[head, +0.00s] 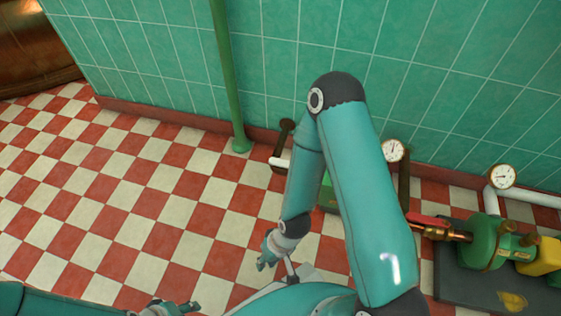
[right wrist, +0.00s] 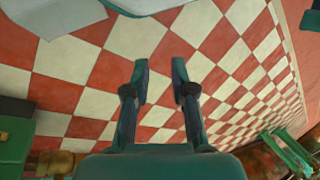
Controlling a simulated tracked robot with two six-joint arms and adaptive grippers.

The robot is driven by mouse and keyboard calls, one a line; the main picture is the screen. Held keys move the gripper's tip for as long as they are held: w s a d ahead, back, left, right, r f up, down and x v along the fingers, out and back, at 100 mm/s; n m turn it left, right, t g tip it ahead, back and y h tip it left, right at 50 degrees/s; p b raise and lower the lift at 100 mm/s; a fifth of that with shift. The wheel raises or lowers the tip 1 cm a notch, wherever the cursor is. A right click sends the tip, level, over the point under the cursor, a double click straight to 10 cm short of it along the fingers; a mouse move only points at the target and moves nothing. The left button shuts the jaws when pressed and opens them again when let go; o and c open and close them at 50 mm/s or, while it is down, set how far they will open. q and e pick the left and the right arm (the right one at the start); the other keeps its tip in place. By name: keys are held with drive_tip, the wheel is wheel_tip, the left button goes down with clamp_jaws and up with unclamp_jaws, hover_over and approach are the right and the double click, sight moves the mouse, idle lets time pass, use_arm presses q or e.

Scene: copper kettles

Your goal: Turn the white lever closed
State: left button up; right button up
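I cannot make out a white lever for certain in either view. A short white piece (head: 279,162), pipe or handle, shows beside a dark fitting left of my right arm, which hides what lies behind it. My right gripper (head: 265,252) hangs over the checkered floor, apart from the pipes and fittings. In the right wrist view its two fingers (right wrist: 160,82) stand apart with only floor between them. My left gripper (head: 180,308) shows partly at the bottom edge of the head view, too small and cut off to read.
A red lever (head: 428,220) sits on a brass and green pump (head: 485,243) on a dark base at the right. Two gauges (head: 392,151) (head: 502,176) stand near the tiled wall. A green pipe (head: 229,80) rises at the wall. The left floor (head: 110,190) is clear.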

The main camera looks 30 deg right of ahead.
drive_tip(key=w+d+f+m+t+p, duration=0.1)
drive_tip(key=w+d+f+m+t, duration=0.25)
drive_tip(key=w, duration=0.35)
drive_tip(key=w+d+f+m+t+p, duration=0.25)
drive_tip(key=w+d+t, duration=0.2)
drive_tip(key=w, duration=0.25)
drive_tip(key=s+d+m+t+h+p, duration=0.15)
drive_tip(key=d+m+t+h, duration=0.35)
drive_tip(key=d+m+t, duration=0.7)
drive_tip(key=w+d+g+b, duration=0.1)
drive_tip(key=w, duration=0.4)
drive_tip(key=w+d+b, duration=0.1)
drive_tip(key=w+b, duration=0.1)
drive_tip(key=w, duration=0.3)
drive_tip(key=w+d+r+n+g+b, duration=0.1)
drive_tip(key=w, duration=0.5)
drive_tip(key=shift+d+g+b, duration=0.3)
drive_tip(key=shift+b, duration=0.05)
drive_tip(key=shift+f, duration=0.1)
clamp_jaws()
drive_tip(key=shift+h, duration=0.3)
